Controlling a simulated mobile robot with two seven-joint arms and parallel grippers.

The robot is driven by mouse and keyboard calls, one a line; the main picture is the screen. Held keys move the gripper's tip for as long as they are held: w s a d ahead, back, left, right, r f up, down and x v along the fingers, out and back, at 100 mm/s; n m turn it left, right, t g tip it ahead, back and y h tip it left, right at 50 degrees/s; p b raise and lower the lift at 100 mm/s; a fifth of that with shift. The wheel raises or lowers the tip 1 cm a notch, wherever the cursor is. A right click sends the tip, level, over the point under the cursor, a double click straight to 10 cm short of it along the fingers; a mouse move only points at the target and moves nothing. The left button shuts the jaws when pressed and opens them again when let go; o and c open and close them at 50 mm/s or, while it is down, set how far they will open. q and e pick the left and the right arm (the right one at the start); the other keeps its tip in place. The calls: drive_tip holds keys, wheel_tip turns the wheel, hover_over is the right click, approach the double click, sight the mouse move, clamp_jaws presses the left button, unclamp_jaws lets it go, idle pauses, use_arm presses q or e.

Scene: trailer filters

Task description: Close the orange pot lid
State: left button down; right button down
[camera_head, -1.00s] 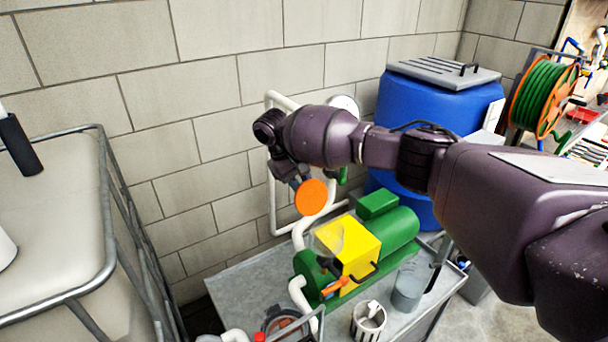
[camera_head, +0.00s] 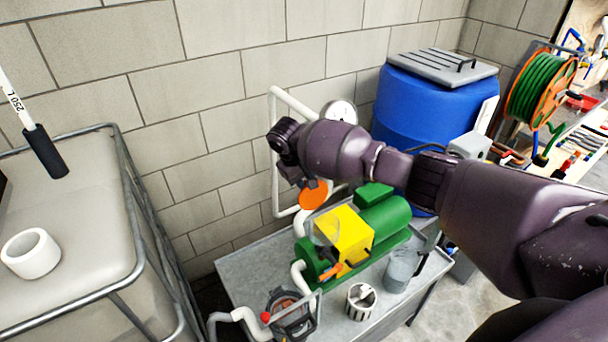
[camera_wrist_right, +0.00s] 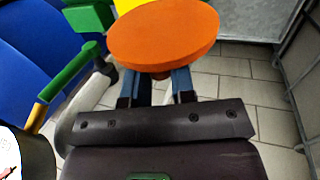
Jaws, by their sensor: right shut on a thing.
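The orange lid (camera_head: 313,195) is a flat round disc, held in the air just above and left of the green and yellow pump (camera_head: 345,236). My right gripper (camera_wrist_right: 157,84) is shut on the underside of the lid (camera_wrist_right: 163,36), with its two blue-grey fingers below the disc. In the head view the fingers are small and partly hidden by the wrist and lid. A clear, see-through pot (camera_head: 326,231) shows at the left of the pump's yellow block. The lid is apart from it and tilted. My left gripper is out of view.
The pump stands on a grey metal table (camera_head: 238,282) with a striped basket (camera_head: 360,302) and a grey cup (camera_head: 399,270). White pipes and a gauge (camera_head: 341,113) are behind. A blue barrel (camera_head: 402,118) stands right; a caged tank (camera_head: 75,215) stands left.

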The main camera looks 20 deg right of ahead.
drive_tip(key=shift+s+d+r+m+t, duration=0.15)
drive_tip(key=shift+s+r+t, duration=0.1)
drive_tip(key=shift+s+t, duration=0.45)
drive_tip(key=shift+s+d+r+m+t, duration=0.1)
drive_tip(key=shift+s+r+m+t, duration=0.1)
drive_tip(key=shift+s+t, duration=0.5)
drive_tip(key=shift+w+t, duration=0.15)
drive_tip(key=shift+t, duration=0.15)
drive_tip(key=c, duration=0.9)
unclamp_jaws()
drive_tip(key=shift+c, duration=0.2)
drive_tip(key=shift+a, duration=0.1)
drive_tip(key=v, duration=1)
drive_tip(key=shift+r, duration=0.45)
